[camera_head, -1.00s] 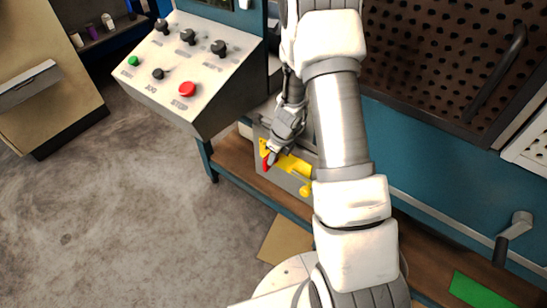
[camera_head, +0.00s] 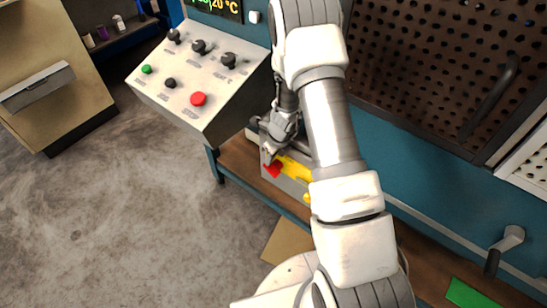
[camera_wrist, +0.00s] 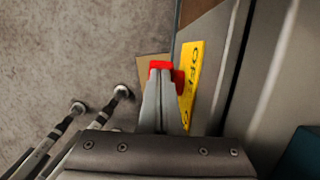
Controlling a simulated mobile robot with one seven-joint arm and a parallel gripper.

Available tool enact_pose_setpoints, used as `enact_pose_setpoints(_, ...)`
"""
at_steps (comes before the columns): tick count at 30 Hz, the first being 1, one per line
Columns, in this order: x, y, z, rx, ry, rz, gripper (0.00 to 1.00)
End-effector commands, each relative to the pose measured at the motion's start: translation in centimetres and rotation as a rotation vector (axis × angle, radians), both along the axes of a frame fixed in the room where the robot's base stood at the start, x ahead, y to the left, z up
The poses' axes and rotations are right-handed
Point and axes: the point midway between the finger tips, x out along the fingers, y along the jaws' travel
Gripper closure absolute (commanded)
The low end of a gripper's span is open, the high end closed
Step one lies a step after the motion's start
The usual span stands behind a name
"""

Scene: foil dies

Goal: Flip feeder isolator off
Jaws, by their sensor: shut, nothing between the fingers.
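The feeder isolator is a grey box (camera_head: 283,183) with a yellow face plate (camera_head: 295,168) and a red handle (camera_head: 272,169), low on the bench front. In the wrist view the red handle (camera_wrist: 178,80) shows just beyond and beside my fingertips, partly hidden by them. The yellow plate (camera_wrist: 191,72) with dark lettering lies to the right. My gripper (camera_head: 268,157) is shut and empty, its tips at the red handle; it also shows in the wrist view (camera_wrist: 159,76). The tips look in contact with the handle, but I cannot be sure.
A sloped control panel (camera_head: 190,97) with black knobs and green and red buttons stands above left of the isolator. A wooden shelf (camera_head: 238,160) runs below. A perforated panel (camera_head: 420,60) is at the right. The grey floor (camera_head: 130,220) is clear.

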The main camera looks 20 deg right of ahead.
Motion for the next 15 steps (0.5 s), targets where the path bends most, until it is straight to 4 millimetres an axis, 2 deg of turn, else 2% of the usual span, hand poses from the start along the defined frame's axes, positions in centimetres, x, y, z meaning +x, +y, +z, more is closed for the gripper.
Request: enact_pose_setpoints(15,1.5,1.1,-0.6,0.0,0.0,0.001,1.0)
